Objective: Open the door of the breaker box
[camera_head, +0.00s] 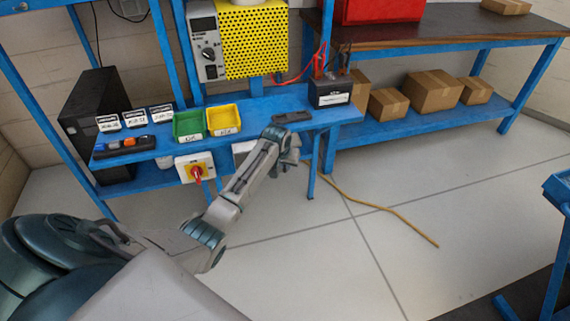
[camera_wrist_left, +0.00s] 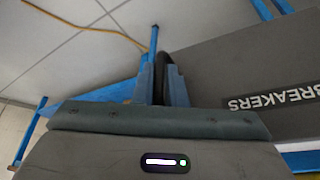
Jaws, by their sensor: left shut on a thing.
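The breaker box (camera_head: 241,148) is a light grey box under the front edge of the blue bench in the head view, mostly hidden behind my left arm. A dark curved handle (camera_wrist_left: 168,62) stands at the panel's left side. My left gripper (camera_wrist_left: 163,85) is shut on this handle. In the head view my left gripper (camera_head: 291,150) is at the bench front, right of the box. I cannot tell whether the door is ajar. My right gripper is out of view.
A grey switch box with a red knob (camera_head: 196,171) hangs left of the breaker box. Green (camera_head: 188,125) and yellow (camera_head: 224,120) bins and a black battery (camera_head: 329,93) stand on the bench.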

